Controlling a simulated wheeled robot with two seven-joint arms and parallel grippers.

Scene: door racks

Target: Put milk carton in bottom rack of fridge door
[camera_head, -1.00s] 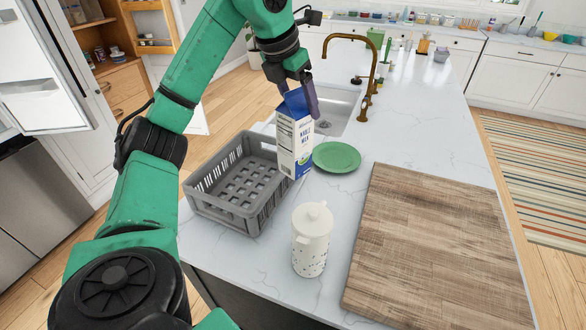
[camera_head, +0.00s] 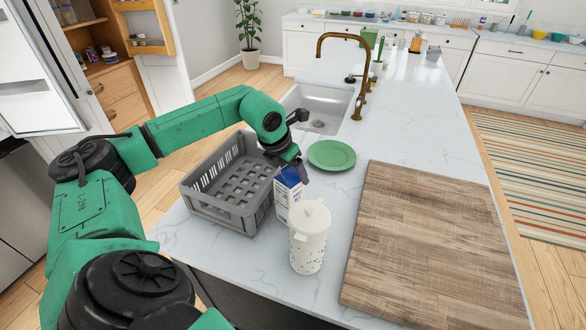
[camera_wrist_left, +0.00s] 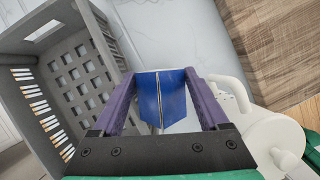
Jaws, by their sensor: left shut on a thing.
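The milk carton (camera_head: 284,200), white with a blue top, is upright between the grey crate and the white canister in the head view. My left gripper (camera_head: 291,166) is shut on its top; in the left wrist view the two purple fingers flank the blue gable of the carton (camera_wrist_left: 162,98). The canister hides part of the carton, and I cannot tell whether its base touches the counter. The fridge (camera_head: 40,95) stands at the far left with a white door part showing; its bottom rack is not clearly seen. My right gripper is not in view.
The grey crate (camera_head: 222,215) is left of the carton, and the white lidded canister (camera_head: 308,240) is close in front of it. A green plate (camera_head: 331,154) lies behind. A wooden board (camera_head: 430,245) covers the counter's right. A brass faucet (camera_head: 362,75) stands beyond.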

